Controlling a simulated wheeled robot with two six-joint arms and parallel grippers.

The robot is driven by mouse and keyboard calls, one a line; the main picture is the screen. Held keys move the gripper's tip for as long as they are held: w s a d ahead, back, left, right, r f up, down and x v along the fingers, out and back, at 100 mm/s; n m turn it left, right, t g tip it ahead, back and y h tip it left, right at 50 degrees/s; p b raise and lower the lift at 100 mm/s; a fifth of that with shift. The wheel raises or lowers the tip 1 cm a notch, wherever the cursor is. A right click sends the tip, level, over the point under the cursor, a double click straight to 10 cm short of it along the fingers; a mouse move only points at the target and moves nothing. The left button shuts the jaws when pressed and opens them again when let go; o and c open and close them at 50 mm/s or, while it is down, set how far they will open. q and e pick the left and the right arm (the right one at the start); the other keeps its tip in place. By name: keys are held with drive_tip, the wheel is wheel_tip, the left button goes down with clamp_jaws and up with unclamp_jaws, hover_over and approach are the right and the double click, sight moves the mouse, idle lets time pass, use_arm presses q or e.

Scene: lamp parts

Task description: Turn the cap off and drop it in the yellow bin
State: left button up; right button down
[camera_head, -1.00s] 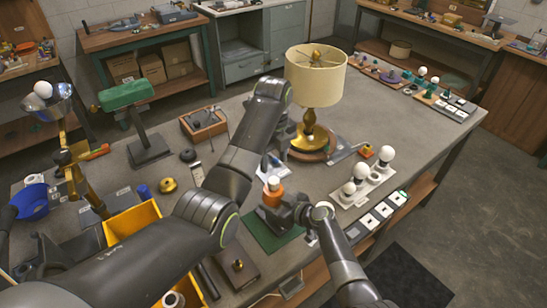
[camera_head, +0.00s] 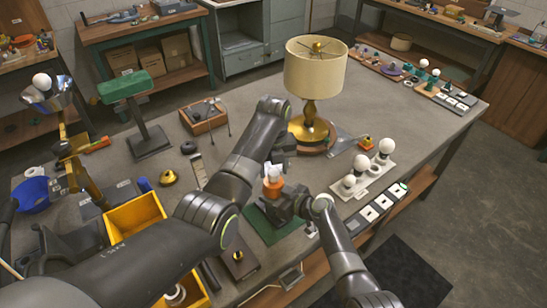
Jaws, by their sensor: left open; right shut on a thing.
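An orange bottle (camera_head: 273,187) with a pale cap (camera_head: 273,171) stands upright over the green mat (camera_head: 283,231), near the middle of the bench. My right gripper (camera_head: 278,204) comes in from the right and is shut on the bottle's lower part. My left gripper (camera_head: 280,158) is open and points down just above the cap. Its fingers are small and partly hidden by my own arm, so I cannot tell whether they touch the cap. A yellow bin (camera_head: 134,216) stands at the left behind my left forearm, partly covered by it.
A lamp with a cream shade (camera_head: 315,68) stands behind my grippers. White bulbs on a pale rack (camera_head: 365,178) are to the right. A green-topped stand (camera_head: 126,86) is at the left. Open bench lies right of the lamp.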

use_arm(q)
drive_tip(key=shift+f, duration=0.6)
drive_tip(key=c, duration=1)
